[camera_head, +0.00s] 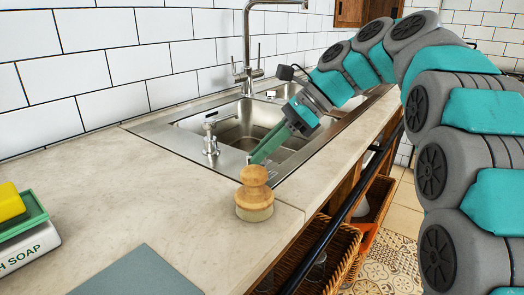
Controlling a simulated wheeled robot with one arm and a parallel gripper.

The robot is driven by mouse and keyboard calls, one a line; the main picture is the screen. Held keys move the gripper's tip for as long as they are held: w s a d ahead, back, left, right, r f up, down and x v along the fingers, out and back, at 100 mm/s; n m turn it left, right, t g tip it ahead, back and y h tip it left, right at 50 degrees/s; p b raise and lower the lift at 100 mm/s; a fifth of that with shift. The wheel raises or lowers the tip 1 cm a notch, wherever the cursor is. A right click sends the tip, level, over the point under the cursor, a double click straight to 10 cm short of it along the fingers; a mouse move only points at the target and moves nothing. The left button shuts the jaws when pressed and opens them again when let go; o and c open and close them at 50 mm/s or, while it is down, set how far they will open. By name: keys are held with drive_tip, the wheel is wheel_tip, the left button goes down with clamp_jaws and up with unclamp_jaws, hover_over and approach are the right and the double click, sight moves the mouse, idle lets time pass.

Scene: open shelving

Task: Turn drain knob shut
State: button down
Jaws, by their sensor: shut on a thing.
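My gripper (264,152) reaches down and left over the near part of the steel sink (172,126), its green fingers ending low at the sink's front rim. It is shut on the drain knob there. The knob itself is hidden by the fingers and the wooden brush in front, so I cannot tell its turn angle.
A wooden brush (254,198) stands on the counter (150,190) just in front of the fingertips. A soap dispenser (210,138) and a tall faucet (247,50) stand at the sink. A yellow sponge (10,202) on a green tray (30,217) lies at the left.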

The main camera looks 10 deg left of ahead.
idle(0.4)
drive_tip(key=c, duration=0.9)
unclamp_jaws()
